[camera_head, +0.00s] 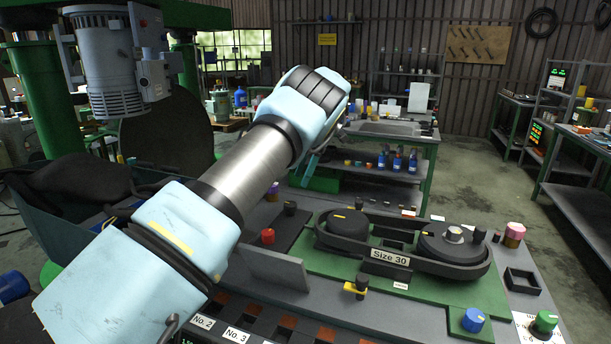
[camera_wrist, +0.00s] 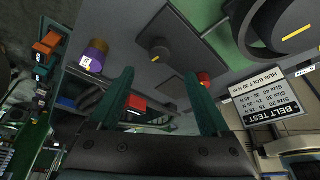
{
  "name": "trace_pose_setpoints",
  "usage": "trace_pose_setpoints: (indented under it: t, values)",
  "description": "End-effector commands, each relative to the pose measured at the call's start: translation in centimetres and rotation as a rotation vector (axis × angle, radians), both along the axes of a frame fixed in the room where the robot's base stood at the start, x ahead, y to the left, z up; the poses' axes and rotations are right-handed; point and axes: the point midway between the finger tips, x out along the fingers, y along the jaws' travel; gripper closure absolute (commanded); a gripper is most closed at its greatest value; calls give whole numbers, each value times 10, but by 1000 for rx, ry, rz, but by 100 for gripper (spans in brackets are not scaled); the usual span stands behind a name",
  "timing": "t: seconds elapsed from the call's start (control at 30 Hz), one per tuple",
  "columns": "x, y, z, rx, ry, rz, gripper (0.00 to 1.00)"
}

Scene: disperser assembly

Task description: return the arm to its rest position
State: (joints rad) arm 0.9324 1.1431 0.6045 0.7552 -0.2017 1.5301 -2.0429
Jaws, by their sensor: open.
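My arm reaches from the lower left of the head view up to the middle, bent at a light blue joint. My gripper (camera_head: 312,166) is partly hidden behind that joint, with a teal finger showing above the back of the bench. In the wrist view my gripper (camera_wrist: 158,78) has its two dark green fingers spread apart, with nothing held between them. Beyond the fingers is a grey surface with a black knob (camera_wrist: 158,51), and a red knob (camera_wrist: 203,78) shows by the right fingertip.
A black "Size 30" tray (camera_head: 390,255) with two dark pulleys lies on the bench. A yellow-black knob (camera_head: 357,286), blue knob (camera_head: 473,319) and green knob (camera_head: 545,322) stand near it. A belt test sign (camera_wrist: 280,97) shows in the wrist view. Floor at right is clear.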

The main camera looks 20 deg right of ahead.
Motion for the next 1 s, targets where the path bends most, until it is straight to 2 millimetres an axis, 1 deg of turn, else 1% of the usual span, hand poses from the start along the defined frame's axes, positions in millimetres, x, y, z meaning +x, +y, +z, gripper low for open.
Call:
trace_pose_setpoints:
  t: [0.27, 0.37, 0.47, 0.5, 0.53, 0.57, 0.6, 0.67, 0.7, 0.77, 0.8, 0.87, 0.9, 0.97, 1.0]
  values:
    - [1, 2, 0, -2, 3, -1, 19]
    - [9, 21, 4, -21, 23, -17, 19]
    - [21, 62, 9, -66, 70, -67, 19]
    - [25, 83, 11, -89, 93, -101, 19]
    - [26, 100, 12, -109, 109, -130, 19]
    - [27, 117, 13, -129, 126, -163, 19]
    - [25, 139, 13, -158, 147, -212, 19]
    - [20, 170, 14, -196, 170, -291, 19]
    - [14, 189, 14, -219, 182, -348, 19]
    - [2, 216, 14, -251, 197, -437, 19]
    - [-8, 233, 14, -270, 204, -500, 19]
    - [-26, 255, 14, -292, 211, -599, 19]
    - [-39, 269, 12, -305, 215, -668, 19]
    - [-61, 288, 11, -317, 216, -773, 19]
    - [-77, 299, 11, -321, 213, -847, 19]
